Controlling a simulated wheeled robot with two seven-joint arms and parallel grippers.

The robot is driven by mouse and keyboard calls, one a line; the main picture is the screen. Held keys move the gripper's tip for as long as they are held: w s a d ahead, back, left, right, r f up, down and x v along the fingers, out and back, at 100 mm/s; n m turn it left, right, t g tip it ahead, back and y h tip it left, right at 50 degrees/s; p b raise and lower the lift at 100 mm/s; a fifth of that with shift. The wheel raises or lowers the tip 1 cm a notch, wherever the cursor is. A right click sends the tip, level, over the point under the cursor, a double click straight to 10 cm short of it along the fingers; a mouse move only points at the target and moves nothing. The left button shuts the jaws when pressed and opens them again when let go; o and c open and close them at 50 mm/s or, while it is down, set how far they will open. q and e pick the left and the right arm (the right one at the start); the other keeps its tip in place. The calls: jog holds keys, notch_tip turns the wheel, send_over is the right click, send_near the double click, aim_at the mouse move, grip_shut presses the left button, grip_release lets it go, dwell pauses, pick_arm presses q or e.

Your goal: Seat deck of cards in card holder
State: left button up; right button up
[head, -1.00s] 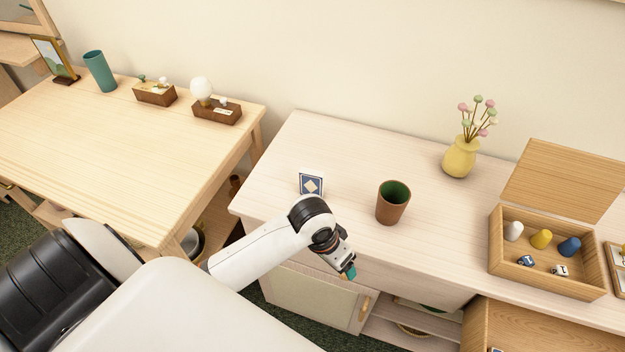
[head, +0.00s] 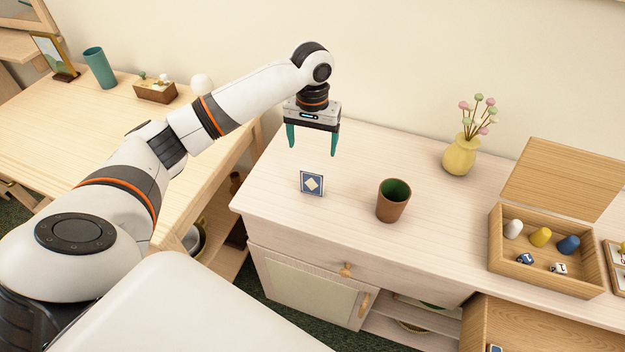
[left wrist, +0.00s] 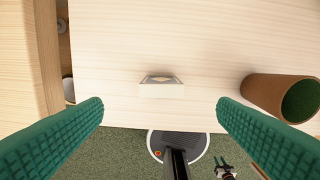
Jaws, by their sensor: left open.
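The deck of cards (head: 311,183), blue with a white diamond on its face, stands upright on the pale cabinet top, left of the brown cup. In the left wrist view the deck (left wrist: 161,86) shows from above as a narrow block, centred between and beyond the fingertips. My left gripper (head: 313,148) points down, open and empty, above and behind the deck; its green fingers also show in the left wrist view (left wrist: 160,104). I cannot make out a card holder for certain.
A brown cup (head: 393,201) with a green inside stands right of the deck. A yellow vase (head: 459,158) is behind it. An open wooden box (head: 540,283) with game pieces stands at right, above an open drawer (head: 520,325). The cabinet top around the deck is clear.

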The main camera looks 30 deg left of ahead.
aim_at(312, 169)
pick_arm(q)
notch_tip(312, 169, down, 5)
jog(key=shift+r+p, duration=0.15)
jog(key=shift+p, duration=0.15)
notch_tip(312, 169, down, 4)
jog(key=shift+s+d+f+p, duration=0.1)
jog(key=shift+s+p, duration=0.05)
jog(key=shift+p, duration=0.4)
jog(key=shift+f, duration=0.55)
jog(key=c, duration=1.1)
